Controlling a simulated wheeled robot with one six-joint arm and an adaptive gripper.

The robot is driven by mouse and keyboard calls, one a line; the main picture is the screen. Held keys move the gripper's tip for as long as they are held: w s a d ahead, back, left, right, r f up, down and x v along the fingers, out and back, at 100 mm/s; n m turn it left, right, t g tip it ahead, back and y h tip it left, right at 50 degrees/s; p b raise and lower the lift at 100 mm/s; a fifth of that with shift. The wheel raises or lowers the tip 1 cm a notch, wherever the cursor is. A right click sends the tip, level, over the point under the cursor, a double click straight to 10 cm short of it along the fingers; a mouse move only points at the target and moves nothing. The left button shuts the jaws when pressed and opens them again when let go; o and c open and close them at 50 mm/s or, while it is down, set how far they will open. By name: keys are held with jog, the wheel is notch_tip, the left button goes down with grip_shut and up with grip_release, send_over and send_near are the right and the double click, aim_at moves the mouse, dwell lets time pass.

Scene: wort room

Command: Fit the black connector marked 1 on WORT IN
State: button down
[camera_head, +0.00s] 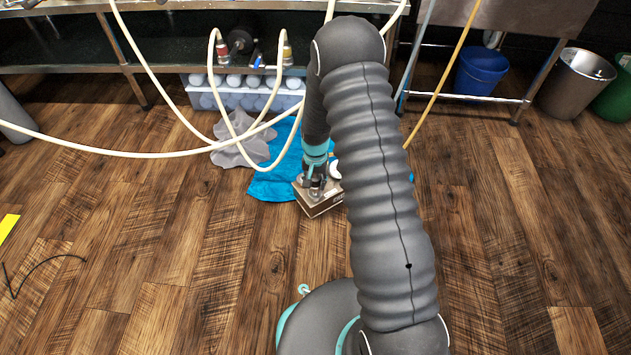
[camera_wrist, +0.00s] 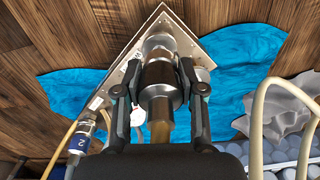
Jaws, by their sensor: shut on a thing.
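My gripper (camera_wrist: 160,78) is shut on a dark silver, cylindrical connector (camera_wrist: 160,90) with a brown tube at its near end. I cannot read a mark on it. Its far end meets or covers a silver fitting (camera_wrist: 158,44) on a metal plate unit (camera_wrist: 191,20); I cannot tell whether it is seated. In the head view my gripper (camera_head: 313,186) is low over this box-shaped unit (camera_head: 320,205), partly behind my arm.
A blue cloth (camera_head: 272,186) lies under the unit, with a grey cloth (camera_head: 238,138) beside it. A white crate (camera_head: 240,95) stands behind. Pale hoses (camera_head: 100,152) loop across the left. A blue bucket (camera_head: 481,72) stands at the back right. The near floor is mostly clear.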

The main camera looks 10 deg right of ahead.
jog(key=shift+f+b, duration=0.9)
jog(key=shift+f, duration=0.4)
jog(key=c, duration=0.6)
grip_release()
notch_tip(320, 180, up, 12)
dwell(0.3)
